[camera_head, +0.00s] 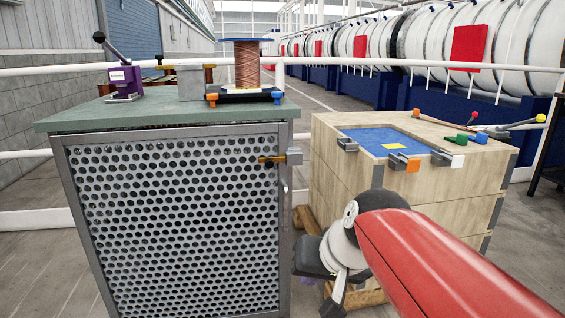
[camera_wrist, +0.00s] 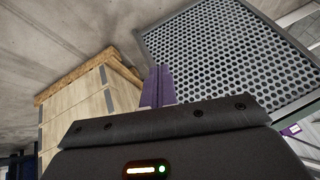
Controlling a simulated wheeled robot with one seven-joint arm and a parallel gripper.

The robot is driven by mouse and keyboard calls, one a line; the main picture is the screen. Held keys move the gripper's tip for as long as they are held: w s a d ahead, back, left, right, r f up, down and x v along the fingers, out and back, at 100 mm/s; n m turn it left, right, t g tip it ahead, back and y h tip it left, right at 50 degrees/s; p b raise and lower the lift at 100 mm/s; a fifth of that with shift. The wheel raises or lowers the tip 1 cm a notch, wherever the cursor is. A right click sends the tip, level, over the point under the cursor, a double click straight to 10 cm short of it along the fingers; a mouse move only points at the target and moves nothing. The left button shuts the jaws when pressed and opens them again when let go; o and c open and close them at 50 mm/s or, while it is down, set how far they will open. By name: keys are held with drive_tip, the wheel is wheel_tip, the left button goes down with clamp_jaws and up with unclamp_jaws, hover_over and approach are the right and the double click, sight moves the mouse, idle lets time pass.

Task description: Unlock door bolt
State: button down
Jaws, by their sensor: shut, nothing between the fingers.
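The brass door bolt (camera_head: 280,158) sits on the upper right edge of the cabinet's perforated metal door (camera_head: 175,225). Its rod lies level and reaches left over the mesh. The door looks closed in its grey frame. My gripper's purple fingers (camera_wrist: 158,86) are together and empty in the wrist view, pointing toward the floor gap between the cabinet and the wooden crate. The door mesh (camera_wrist: 225,55) shows to their right there. In the head view my gripper is below and right of the bolt, apart from it, with its fingers mostly hidden. I cannot make out the bolt in the wrist view.
The wooden crate (camera_head: 463,185) stands close right of the cabinet, with a blue recessed top and clamps. On the green cabinet top (camera_head: 150,113) are a copper spool (camera_head: 247,65) and a purple lever clamp (camera_head: 125,80). White rails (camera_head: 35,220) run behind.

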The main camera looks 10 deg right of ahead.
drive_tip(key=w+d+r+m+t+y, duration=0.1)
drive_tip(key=w+d+r+m+t, duration=0.1)
drive_tip(key=w, duration=0.8)
drive_tip(key=w+d+r+m+t+y, duration=0.1)
drive_tip(key=w+d+r+t+y, duration=0.1)
drive_tip(key=w+d+r, duration=0.3)
drive_tip(key=w+d+r+m+t+y+b, duration=0.1)
drive_tip(key=w+d+r+m+y, duration=0.1)
drive_tip(key=w, duration=1.2)
wheel_tip(320, 180, up, 2)
drive_tip(key=shift+w+d+r+m+t, duration=0.1)
drive_tip(key=shift+w+d+m+t, duration=0.25)
drive_tip(key=shift+d, duration=0.55)
drive_tip(key=p, duration=0.2)
approach(283, 160)
drive_tip(key=w+a, duration=0.2)
drive_tip(key=a, duration=0.2)
drive_tip(key=a+f, duration=0.1)
drive_tip(key=shift+w+a, duration=0.15)
drive_tip(key=shift+w, duration=0.15)
drive_tip(key=shift+a+f, duration=0.15)
drive_tip(key=shift+a, duration=0.25)
